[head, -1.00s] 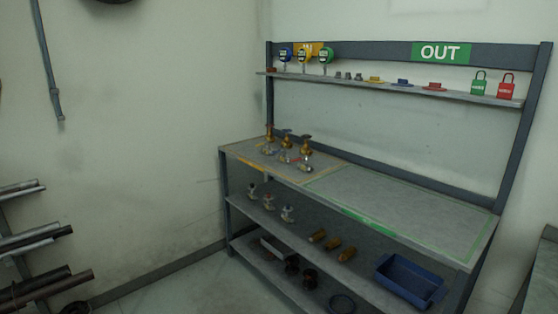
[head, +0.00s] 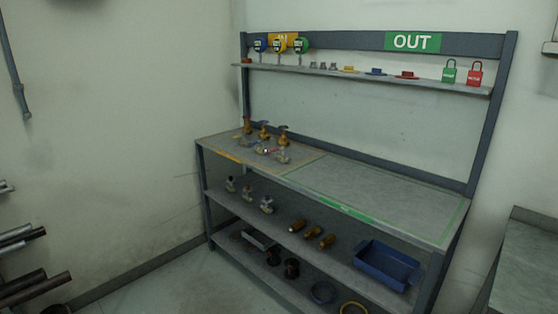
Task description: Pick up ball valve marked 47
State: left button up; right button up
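Several small valves stand in the yellow-outlined area at the left end of the workbench top (head: 395,190). The back ones are brass-coloured valves (head: 283,137); in front of them are smaller silvery valves (head: 283,156), which may be ball valves. No number such as 47 can be read on any of them at this distance. More silvery valves (head: 267,205) stand on the middle shelf. Neither of my grippers is in view.
The green-outlined area under the OUT sign (head: 413,41) is empty. Gauges (head: 302,46), flanges and padlocks (head: 475,74) line the upper shelf. A blue bin (head: 388,265) sits below right. Pipes (head: 35,290) stick out at left; another table (head: 525,265) stands at right.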

aim_at(260, 149)
jog(key=i+j+z, duration=0.25)
jog(key=i+j, duration=0.4)
jog(key=i, duration=0.05)
